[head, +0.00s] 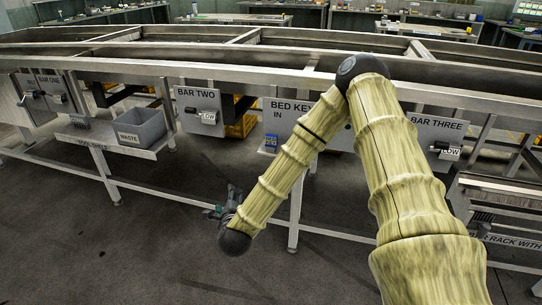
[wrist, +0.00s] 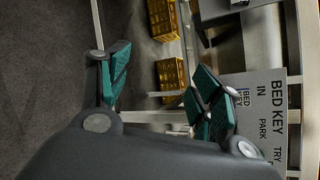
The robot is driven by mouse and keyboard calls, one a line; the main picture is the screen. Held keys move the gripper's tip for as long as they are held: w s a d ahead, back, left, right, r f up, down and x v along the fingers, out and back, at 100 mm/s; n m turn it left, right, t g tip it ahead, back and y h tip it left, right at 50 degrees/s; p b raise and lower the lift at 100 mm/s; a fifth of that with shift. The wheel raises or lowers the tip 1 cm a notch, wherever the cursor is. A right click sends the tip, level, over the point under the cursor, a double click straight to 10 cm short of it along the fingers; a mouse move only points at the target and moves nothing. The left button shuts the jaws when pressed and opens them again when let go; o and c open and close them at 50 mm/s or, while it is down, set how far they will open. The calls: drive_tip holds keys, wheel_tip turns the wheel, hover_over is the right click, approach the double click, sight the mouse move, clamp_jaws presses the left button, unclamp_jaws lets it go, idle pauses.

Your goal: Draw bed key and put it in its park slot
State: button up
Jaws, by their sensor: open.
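The bed key panel (head: 288,117) is a grey plate lettered "BED KEY IN", partly covered by my arm in the head view. In the wrist view the panel (wrist: 252,105) appears turned sideways, reads "BED KEY IN PARK" and carries a small "BED KEY" label. A small blue item (head: 271,142) shows at its lower left; I cannot tell whether it is the key. The key and its park slot are not clearly visible. My gripper (wrist: 158,82) is open and empty, with dark green finger pads. In the head view my gripper (head: 222,205) hangs low, apart from the panel.
A long steel frame (head: 210,69) with rails spans the view. To the left are the bar two panel (head: 187,97) and a grey waste bin (head: 141,126) on a shelf. The bar three panel (head: 437,128) is right. Yellow crates (wrist: 171,73) lie beyond the fingers. Floor in front is clear.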

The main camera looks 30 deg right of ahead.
drive_tip(key=w+d+r+m+h+b, duration=0.3)
drive_tip(key=d+r+m+h, duration=0.15)
drive_tip(key=d+m, duration=0.3)
drive_tip(key=m+g+h+b, duration=0.2)
drive_tip(key=m+h+b, duration=0.15)
drive_tip(key=m, duration=0.55)
approach(271, 140)
drive_tip(key=shift+h, duration=0.3)
drive_tip(key=x, duration=0.5)
drive_tip(key=shift+p, duration=0.35)
drive_tip(key=shift+f+x, duration=0.15)
drive_tip(key=shift+x, duration=1.35)
drive_tip(key=shift+f+x, duration=0.15)
drive_tip(key=shift+x, duration=1.4)
drive_tip(key=shift+w+a, duration=0.1)
drive_tip(key=c, duration=0.9)
